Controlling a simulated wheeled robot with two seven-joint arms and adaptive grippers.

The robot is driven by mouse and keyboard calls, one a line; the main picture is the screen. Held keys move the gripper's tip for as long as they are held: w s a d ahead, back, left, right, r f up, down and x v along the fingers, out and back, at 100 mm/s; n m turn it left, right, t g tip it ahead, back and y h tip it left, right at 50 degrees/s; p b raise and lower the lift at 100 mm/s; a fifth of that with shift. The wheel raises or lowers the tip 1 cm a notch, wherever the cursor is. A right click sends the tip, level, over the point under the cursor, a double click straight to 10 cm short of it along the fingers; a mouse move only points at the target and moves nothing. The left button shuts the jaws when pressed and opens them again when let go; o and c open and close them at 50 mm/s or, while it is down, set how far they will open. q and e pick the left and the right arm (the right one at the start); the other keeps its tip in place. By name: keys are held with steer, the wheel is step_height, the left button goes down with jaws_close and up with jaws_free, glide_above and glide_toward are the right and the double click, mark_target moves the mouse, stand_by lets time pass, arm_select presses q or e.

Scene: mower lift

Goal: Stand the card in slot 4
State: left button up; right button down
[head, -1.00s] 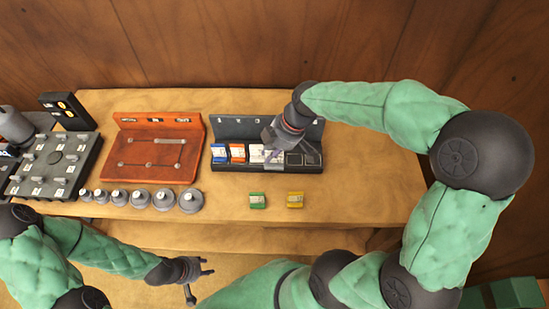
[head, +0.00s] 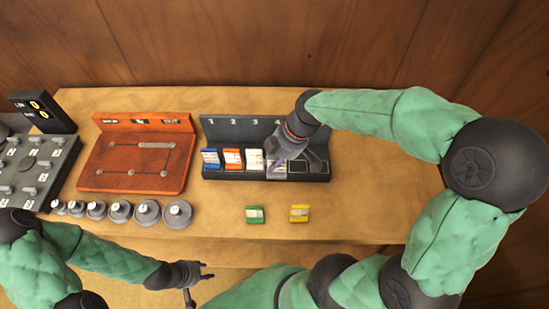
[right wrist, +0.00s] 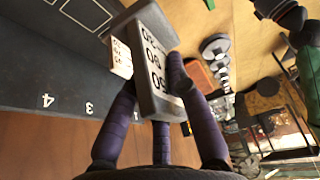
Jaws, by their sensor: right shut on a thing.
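The dark card rack (head: 232,133) stands at the back of the table, with numbers along its upright back. My right gripper (head: 283,158) is over it, below the number 4, and hides part of that slot. It is shut on a pale grey card (right wrist: 155,60) with black printing, which looks tilted in the right wrist view. The card's lower edge is at or just above slot 4; I cannot tell if it is seated. A white card (head: 254,160) stands just left, in slot 3. My left gripper (head: 201,277) is open and empty at the table's front.
Blue (head: 210,158) and orange (head: 232,159) cards stand in slots 1 and 2. The slot right of my gripper looks empty. Green (head: 254,214) and yellow (head: 299,213) cards lie in front. A red-brown board (head: 100,165) and several grey weights (head: 147,212) are left.

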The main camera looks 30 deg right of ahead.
steer(key=w+d+f, duration=0.1)
steer(key=w+f, duration=0.1)
steer(key=w+d+f+b, duration=0.1)
steer(key=w+d+f, duration=0.1)
steer(key=w, duration=0.1)
steer(key=w+d+f, duration=0.1)
steer(key=w+f, duration=0.1)
steer(key=f, duration=0.1)
steer(key=shift+w+d+f+b, duration=0.1)
steer(key=shift+w+d+b, duration=0.2)
steer(key=shift+w+d, duration=0.05)
steer(key=f, duration=0.2)
steer(key=f+b, duration=0.1)
steer(key=f, duration=0.1)
steer(key=shift+w+d, duration=0.2)
steer(key=shift+w, duration=0.1)
steer(key=shift+f, duration=0.15)
steer(key=c, duration=1.2)
jaws_free()
